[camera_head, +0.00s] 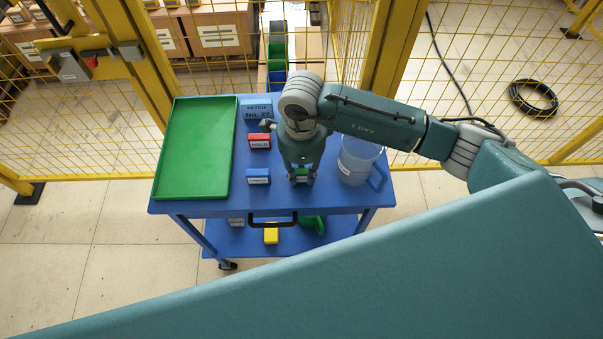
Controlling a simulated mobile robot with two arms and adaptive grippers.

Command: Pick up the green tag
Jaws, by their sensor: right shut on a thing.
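My right gripper (302,176) points down over the front middle of the blue cart's top (330,200). It is shut on a small tag with a pale label, mostly hidden between the fingers; what shows of it looks green (301,171). I cannot tell whether the tag still touches the cart top. A red tag (260,142) and a blue tag (258,177) stand on the cart to the left of the gripper. My left gripper is not in view.
A green tray (196,150) covers the cart's left side. A blue block (256,109) stands behind the red tag. A clear container with a blue handle (357,160) is close right of the gripper. Yellow mesh fencing (225,70) stands behind. A yellow object (271,235) is on the lower shelf.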

